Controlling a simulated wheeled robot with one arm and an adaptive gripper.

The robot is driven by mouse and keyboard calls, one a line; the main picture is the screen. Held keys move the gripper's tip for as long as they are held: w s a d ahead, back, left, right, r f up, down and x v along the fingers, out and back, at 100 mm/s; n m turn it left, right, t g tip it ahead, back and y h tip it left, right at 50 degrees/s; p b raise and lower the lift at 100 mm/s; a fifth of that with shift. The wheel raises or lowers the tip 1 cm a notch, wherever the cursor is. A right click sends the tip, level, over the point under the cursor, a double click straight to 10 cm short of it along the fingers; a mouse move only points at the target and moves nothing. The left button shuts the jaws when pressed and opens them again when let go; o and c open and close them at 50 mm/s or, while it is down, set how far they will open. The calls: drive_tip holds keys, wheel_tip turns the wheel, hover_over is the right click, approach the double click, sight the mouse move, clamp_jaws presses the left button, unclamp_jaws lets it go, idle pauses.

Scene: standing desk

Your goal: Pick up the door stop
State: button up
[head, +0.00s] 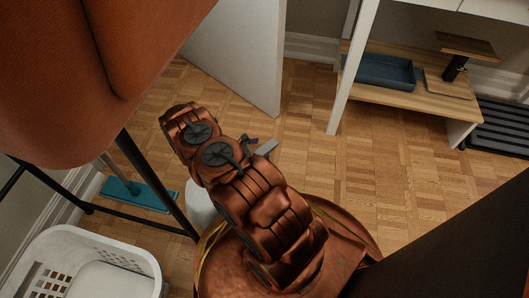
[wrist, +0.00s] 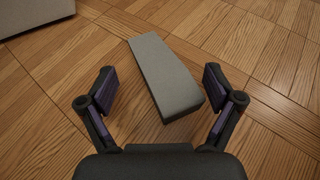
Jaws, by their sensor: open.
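The door stop (wrist: 165,72) is a grey wedge lying on the wooden floor, its wider end toward me. In the wrist view it lies ahead of my gripper (wrist: 159,98), with its near end between the two fingertips. My gripper is open, with clear gaps to the wedge on both sides. I cannot tell how high the fingers are above the floor. In the head view a small part of the door stop (head: 266,147) shows beside my gripper (head: 251,143), which is mostly hidden behind my arm.
A white door panel (head: 245,50) stands behind. A white desk with a low wooden shelf (head: 400,95) and blue tray (head: 385,72) is at the back right. A white basket (head: 150,262), a teal mop head (head: 150,196) and an orange chair (head: 60,80) are left. Floor at centre right is clear.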

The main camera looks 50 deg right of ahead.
drive_tip(key=shift+x, duration=0.95)
drive_tip(key=c, duration=1.2)
